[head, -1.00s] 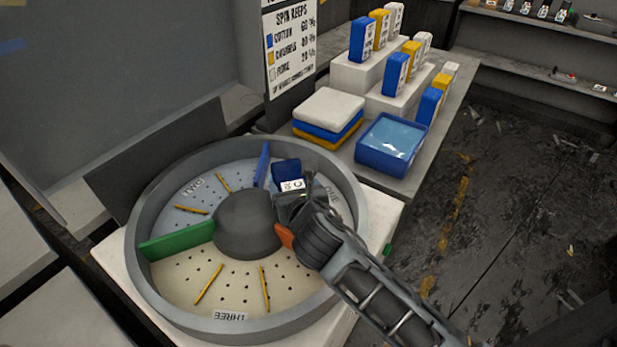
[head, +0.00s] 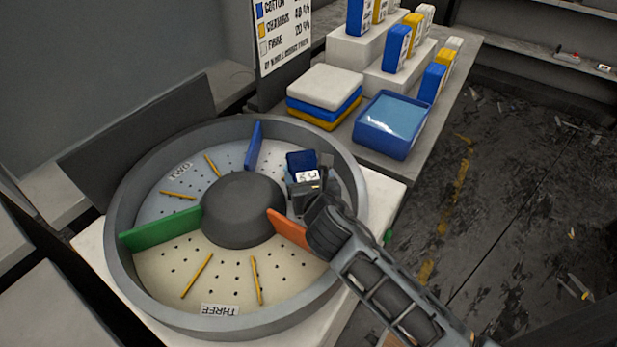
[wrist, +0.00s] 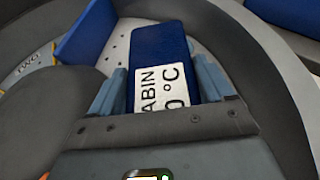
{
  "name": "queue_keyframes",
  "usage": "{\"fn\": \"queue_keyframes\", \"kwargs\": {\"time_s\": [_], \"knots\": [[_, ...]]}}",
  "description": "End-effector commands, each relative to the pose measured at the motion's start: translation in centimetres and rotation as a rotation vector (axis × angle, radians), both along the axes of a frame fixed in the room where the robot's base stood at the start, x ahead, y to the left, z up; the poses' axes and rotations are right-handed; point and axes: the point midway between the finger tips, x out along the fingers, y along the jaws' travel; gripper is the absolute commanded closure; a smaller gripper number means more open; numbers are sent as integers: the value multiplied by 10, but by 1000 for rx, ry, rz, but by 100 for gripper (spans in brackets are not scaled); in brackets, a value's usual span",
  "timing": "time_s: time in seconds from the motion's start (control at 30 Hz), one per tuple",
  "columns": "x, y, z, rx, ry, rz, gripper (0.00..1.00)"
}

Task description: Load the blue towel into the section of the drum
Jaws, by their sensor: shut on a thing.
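The blue towel (head: 300,161), a folded block with a white label, is inside the drum (head: 138,278). It is over the section between the blue divider (head: 253,146) and the orange divider (head: 289,229). My gripper (head: 308,186) is shut on it. In the wrist view the towel (wrist: 160,48) lies between my two fingers (wrist: 160,92), and its label shows "ABIN" and "0 °C". The drum floor with holes shows beside it. I cannot tell whether the towel touches the floor. My gripper hides much of this section.
A green divider (head: 160,229) and a dark central hub (head: 243,210) stand in the drum. Sections TWO and THREE look empty of towels. Folded towels (head: 325,88), a blue water basin (head: 390,126) and several coloured boxes stand on the bench behind.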

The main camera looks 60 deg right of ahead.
Motion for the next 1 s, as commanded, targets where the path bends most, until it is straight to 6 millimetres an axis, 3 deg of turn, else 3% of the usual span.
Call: {"fn": "queue_keyframes", "kwargs": {"time_s": [0.5, 0.53, 0.73, 1.0], "knots": [[0, 0, -2, 0, -1, 0, 60], [0, 0, -2, 0, -1, 0, 19], [0, 0, -2, 0, -1, 0, 0], [0, 0, 0, 1, -1, 0, 0]]}}
